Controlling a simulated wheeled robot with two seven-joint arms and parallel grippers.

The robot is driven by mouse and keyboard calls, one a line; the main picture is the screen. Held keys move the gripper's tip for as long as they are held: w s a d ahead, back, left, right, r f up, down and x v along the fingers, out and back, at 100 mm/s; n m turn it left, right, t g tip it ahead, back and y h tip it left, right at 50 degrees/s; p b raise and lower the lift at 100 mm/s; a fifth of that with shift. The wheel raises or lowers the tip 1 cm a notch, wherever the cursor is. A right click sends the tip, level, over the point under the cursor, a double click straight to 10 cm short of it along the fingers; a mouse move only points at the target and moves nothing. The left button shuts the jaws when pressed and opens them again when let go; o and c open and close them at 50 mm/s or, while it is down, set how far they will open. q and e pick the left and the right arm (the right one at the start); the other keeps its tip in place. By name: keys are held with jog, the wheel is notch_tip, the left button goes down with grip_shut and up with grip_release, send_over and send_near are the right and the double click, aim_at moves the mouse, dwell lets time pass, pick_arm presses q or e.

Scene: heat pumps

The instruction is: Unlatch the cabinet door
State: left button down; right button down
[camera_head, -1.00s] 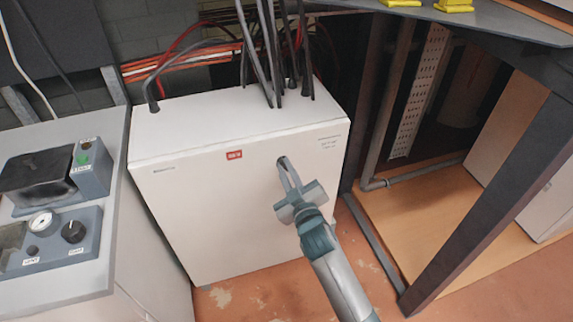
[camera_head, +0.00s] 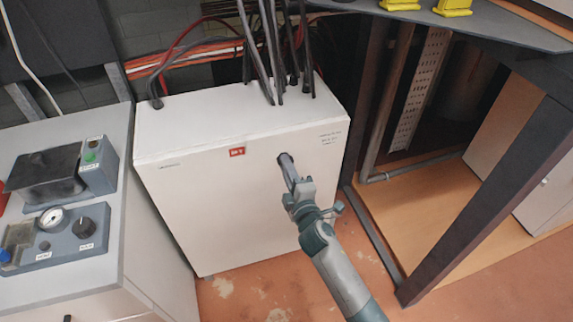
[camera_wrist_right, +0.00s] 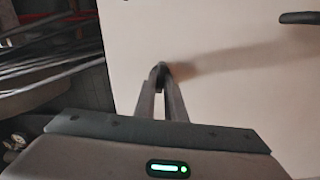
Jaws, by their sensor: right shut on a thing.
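The white cabinet (camera_head: 240,205) stands in the middle of the head view, with a small red label on its front door. My right gripper (camera_head: 288,165) reaches up from the lower right to the upper right part of that door. Its two fingers are shut on a small dark latch (camera_head: 284,157), which they mostly hide. In the right wrist view the fingers (camera_wrist_right: 161,82) meet at a dark tip against the pale door (camera_wrist_right: 230,60). A second dark handle-like piece (camera_wrist_right: 300,18) shows at that view's upper right edge. The door looks closed. My left gripper is out of view.
Several dark cables (camera_head: 270,60) rise from the cabinet top. A grey control unit (camera_head: 65,235) with a gauge and knobs stands at the left. A dark slanted post (camera_head: 490,200) and an open wooden bay (camera_head: 420,215) are at the right. Red floor is clear below.

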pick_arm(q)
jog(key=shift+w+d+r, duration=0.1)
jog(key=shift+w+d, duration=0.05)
pick_arm(e)
jog(key=shift+n, duration=0.9)
jog(key=shift+f, duration=0.1)
jog(key=c, duration=1.8)
grip_release()
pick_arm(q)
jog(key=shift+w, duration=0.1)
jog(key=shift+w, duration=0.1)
